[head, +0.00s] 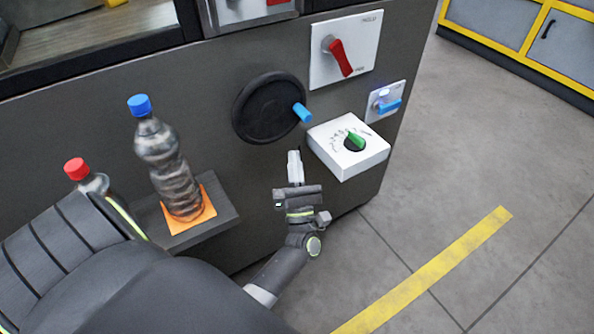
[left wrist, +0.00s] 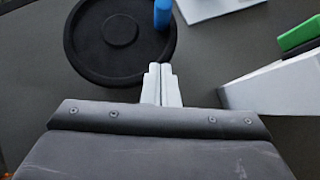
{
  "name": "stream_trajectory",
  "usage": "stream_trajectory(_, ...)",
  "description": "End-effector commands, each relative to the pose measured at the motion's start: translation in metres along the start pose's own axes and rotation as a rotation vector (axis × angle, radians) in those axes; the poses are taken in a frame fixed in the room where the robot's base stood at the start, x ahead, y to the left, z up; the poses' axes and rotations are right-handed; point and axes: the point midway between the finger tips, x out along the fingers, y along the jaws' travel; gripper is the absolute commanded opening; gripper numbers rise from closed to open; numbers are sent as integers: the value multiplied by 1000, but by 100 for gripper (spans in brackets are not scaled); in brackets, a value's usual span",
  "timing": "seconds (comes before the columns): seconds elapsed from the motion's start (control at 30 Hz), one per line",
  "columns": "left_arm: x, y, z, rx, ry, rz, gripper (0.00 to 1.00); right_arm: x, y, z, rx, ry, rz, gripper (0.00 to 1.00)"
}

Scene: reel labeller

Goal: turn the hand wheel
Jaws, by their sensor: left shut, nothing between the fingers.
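The hand wheel (head: 262,108) is a black disc on the dark machine front, with a blue handle (head: 302,113) standing out at its right edge. In the left wrist view the wheel (left wrist: 95,45) is at the upper left, and its blue handle (left wrist: 162,14) is at its upper right edge. My left gripper (head: 294,155) is below the handle in the head view, shut and empty. In the left wrist view its closed fingers (left wrist: 161,75) show just below the wheel's lower right rim. I cannot tell whether they touch the rim. My right gripper is in neither view.
A white box with a green knob (head: 355,140) sits close right of my left gripper. A red lever switch (head: 340,57) and a small blue switch (head: 387,106) are above it. Bottles with blue (head: 139,105) and red (head: 75,168) caps stand left. Floor at right is clear.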

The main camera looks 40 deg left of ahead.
Motion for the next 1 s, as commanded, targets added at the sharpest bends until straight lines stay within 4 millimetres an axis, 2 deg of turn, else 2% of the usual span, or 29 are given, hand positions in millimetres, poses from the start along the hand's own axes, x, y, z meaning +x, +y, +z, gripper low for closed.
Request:
stream_trajectory(0.03,15,1,2,1,-5,1,0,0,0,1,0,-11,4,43)
stream_trajectory(0.1,30,1,2,1,-5,1,0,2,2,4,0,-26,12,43)
stream_trajectory(0.17,43,1,2,2,-5,0,0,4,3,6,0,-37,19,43)
stream_trajectory(0.3,58,0,19,0,0,-1,0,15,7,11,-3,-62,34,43)
stream_trajectory(0.53,66,0,27,3,0,-2,0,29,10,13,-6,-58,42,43)
stream_trajectory(1.0,66,-1,28,0,0,0,0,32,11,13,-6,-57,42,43)
